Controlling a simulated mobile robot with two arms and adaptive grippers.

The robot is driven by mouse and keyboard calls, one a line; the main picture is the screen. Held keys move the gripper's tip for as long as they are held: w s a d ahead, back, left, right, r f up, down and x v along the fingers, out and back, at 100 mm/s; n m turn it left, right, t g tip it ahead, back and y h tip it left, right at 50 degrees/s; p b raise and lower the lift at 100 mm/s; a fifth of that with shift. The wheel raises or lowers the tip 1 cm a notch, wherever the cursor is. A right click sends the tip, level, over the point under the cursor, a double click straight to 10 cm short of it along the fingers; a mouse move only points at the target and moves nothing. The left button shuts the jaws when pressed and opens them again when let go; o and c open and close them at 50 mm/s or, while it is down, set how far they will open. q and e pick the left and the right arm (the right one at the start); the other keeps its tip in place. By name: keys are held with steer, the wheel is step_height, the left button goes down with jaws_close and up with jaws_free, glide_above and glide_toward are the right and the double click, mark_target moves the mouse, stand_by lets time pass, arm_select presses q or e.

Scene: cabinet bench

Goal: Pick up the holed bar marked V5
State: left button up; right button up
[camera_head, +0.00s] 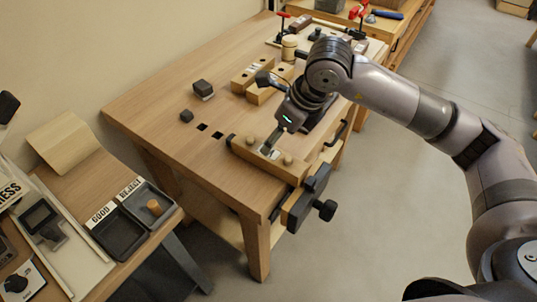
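My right gripper (271,143) points down over the wooden vise (288,171) at the bench's front corner, left of and nearer than the bars' right ends. Its fingertips are small and dark, and whether they are open or touch anything cannot be told. My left gripper is not in view.
Dark blocks (203,89) and square holes sit left of the bars. A side table holds GOOD and REJECT trays (118,236), a cork-coloured cylinder (154,207) and a gauge panel. The vise's black handle (327,210) sticks out front.

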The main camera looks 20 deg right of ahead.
mark_target(269, 158)
steer(key=x, duration=0.3)
steer(key=shift+r, duration=0.1)
steer(key=p+x, duration=0.1)
steer(key=x, duration=0.3)
steer(key=shift+s, duration=0.1)
steer(key=shift+a+f+p, duration=0.15)
steer(key=shift+f+p, duration=0.15)
steer(key=shift+f, duration=0.3)
steer(key=shift+c, duration=0.6)
steer(key=c, duration=1.3)
steer(key=shift+w+r, duration=0.1)
steer(key=shift+w, duration=0.15)
steer(key=shift+c, duration=0.3)
steer(key=shift+c, duration=0.2)
